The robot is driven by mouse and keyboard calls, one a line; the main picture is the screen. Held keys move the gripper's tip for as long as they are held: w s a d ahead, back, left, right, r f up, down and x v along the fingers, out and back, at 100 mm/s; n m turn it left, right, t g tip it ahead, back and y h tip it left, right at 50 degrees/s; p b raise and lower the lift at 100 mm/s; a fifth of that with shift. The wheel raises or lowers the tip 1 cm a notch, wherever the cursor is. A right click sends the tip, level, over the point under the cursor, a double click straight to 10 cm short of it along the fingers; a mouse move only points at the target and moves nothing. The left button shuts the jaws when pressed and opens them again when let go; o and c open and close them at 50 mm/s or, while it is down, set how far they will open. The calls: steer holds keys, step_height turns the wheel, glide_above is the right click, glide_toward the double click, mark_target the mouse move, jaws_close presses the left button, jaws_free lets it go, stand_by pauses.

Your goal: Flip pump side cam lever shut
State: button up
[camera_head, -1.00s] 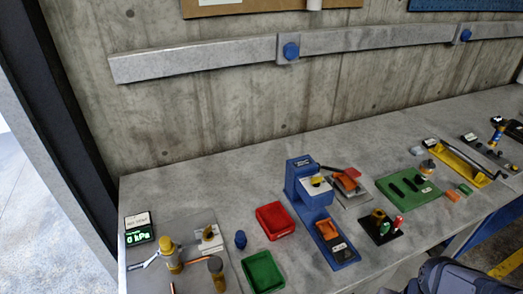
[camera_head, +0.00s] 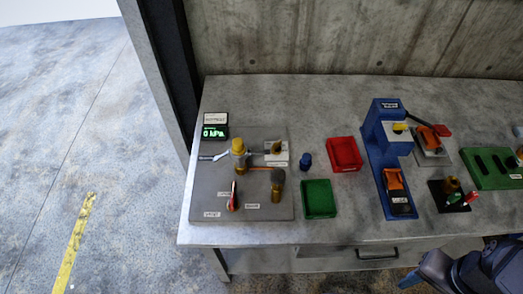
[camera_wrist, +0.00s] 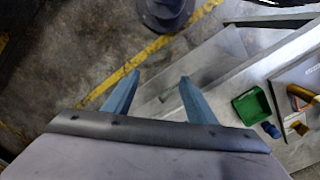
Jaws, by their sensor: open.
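In the head view a grey plate (camera_head: 205,190) at the bench's left end carries brass fittings: a yellow-topped one (camera_head: 238,147) and a grey-topped one (camera_head: 278,184), with an orange line between them. A silver lever (camera_head: 212,157) sticks out left from the yellow-topped fitting. A red-handled lever (camera_head: 233,196) stands near the plate's front. The labels are too small to read, so I cannot tell which lever is the pump side one. My gripper (camera_wrist: 158,76) is open and empty in the wrist view, over the floor and bench front, away from the plate.
A display (camera_head: 214,132) reads 0 kPa behind the plate. A blue knob (camera_head: 305,161), green tray (camera_head: 319,199) and red tray (camera_head: 345,154) stand to its right, then a blue press (camera_head: 376,145). A concrete wall is behind. A drawer handle (camera_head: 377,254) projects below the bench edge.

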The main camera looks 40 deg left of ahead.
steer(key=shift+w+a+r, duration=0.1)
steer(key=shift+w+a, duration=0.05)
steer(key=shift+w, duration=0.15)
steer(key=c, duration=1)
steer(key=w+a+r, duration=0.1)
steer(key=w+a, duration=0.1)
steer(key=w, duration=0.1)
steer(key=w+a+n+b, duration=0.1)
steer(key=w+a, duration=0.2)
steer(key=w+a+r+n, duration=0.1)
steer(key=w+a, duration=0.2)
steer(key=shift+r+t, duration=0.3)
steer(key=shift+t, duration=0.1)
jaws_close()
steer(key=w+a+r+n+b, duration=0.1)
steer(key=w+a+r, duration=0.15)
steer(key=a, duration=0.45)
steer(key=w+a+r+n+b, duration=0.1)
steer(key=w+a+n, duration=0.15)
steer(key=a, duration=0.45)
steer(key=s+a+r+n, duration=0.1)
steer(key=s+a, duration=0.2)
steer(key=a, duration=0.6)
steer(key=s+a+r+n+t+y+b, duration=0.1)
steer(key=s+a, duration=0.2)
steer(key=a, duration=0.6)
steer(key=s+a+r+n+y+b, duration=0.1)
steer(key=s+a+r, duration=0.1)
steer(key=a, duration=0.8)
steer(key=shift+s, duration=0.7)
